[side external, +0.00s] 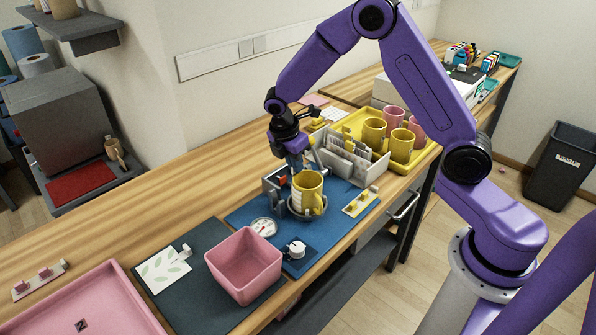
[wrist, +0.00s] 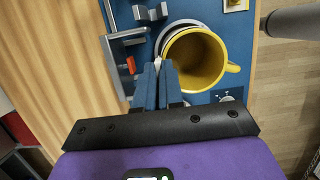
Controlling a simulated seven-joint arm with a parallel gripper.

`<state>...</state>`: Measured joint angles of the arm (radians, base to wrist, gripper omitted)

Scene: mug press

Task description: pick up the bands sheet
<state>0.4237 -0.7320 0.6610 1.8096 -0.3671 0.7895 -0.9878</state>
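My gripper (side external: 295,163) points down over the press, at the left rim of a yellow mug (side external: 310,183). In the wrist view my gripper (wrist: 158,66) has its two fingers close together, with a thin pale edge between the tips, which looks like a sheet seen edge-on. A white sheet (side external: 297,199) shows against the mug's left side; its pattern is too small to read. The mug (wrist: 196,60) stands upright in the press, open end up. Several white sheets (side external: 348,160) stand in a grey rack; I cannot tell which has bands.
A yellow tray (side external: 429,149) with yellow and pink mugs stands behind the rack. A pink bin (side external: 243,264), a leaf-patterned sheet (side external: 163,268), a round gauge (side external: 264,227) and a dial (side external: 295,249) lie nearer.

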